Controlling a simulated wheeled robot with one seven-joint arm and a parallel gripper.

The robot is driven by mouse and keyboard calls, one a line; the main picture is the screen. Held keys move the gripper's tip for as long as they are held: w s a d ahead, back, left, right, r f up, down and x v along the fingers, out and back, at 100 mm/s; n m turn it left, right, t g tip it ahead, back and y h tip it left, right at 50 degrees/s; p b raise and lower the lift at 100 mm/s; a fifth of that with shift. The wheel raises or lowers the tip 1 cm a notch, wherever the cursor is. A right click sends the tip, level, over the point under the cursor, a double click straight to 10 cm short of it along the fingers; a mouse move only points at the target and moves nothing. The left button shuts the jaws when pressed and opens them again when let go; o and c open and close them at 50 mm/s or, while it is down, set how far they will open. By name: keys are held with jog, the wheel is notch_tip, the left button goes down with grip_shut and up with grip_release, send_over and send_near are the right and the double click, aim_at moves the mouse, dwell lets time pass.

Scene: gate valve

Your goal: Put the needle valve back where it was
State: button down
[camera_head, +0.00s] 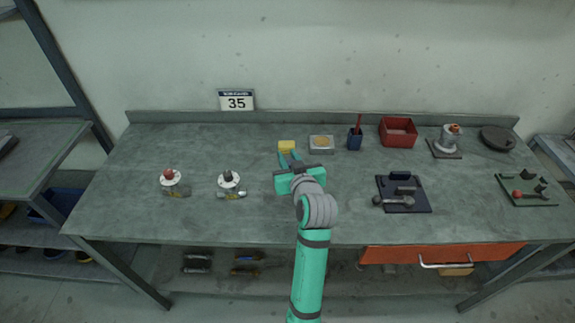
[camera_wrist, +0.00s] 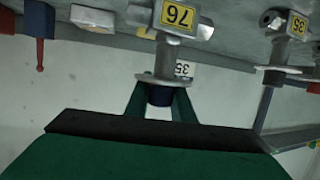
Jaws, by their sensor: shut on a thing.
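My gripper (camera_head: 289,156) is over the middle of the bench, fingers pointing to the wall. In the wrist view, which is upside down, its fingers (camera_wrist: 160,104) are shut on the dark blue handle of a grey valve with a yellow 76 tag (camera_wrist: 176,16). The valve's round flange (camera_wrist: 172,80) is beside the fingertips. Whether its base touches the bench cannot be told. In the head view my gripper mostly hides it. A red-topped valve (camera_head: 171,181) and a black-topped valve (camera_head: 230,181) stand to the left. A valve tagged 35 (camera_wrist: 290,22) shows in the wrist view.
Farther right is an orange-topped fitting (camera_head: 451,135). The front left bench is clear.

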jog(key=shift+w+a+f, duration=0.1)
jog(key=shift+w+f, duration=0.05)
jog(key=shift+f, duration=0.75)
jog(key=shift+w+a+f, duration=0.1)
jog(key=shift+w+f, duration=0.05)
jog(key=shift+f, duration=0.75)
jog(key=shift+d+f, duration=0.1)
jog(key=c, duration=1.5)
grip_release()
jog(key=shift+f, duration=0.1)
jog(key=shift+r, duration=0.2)
jog(key=v, duration=1.2)
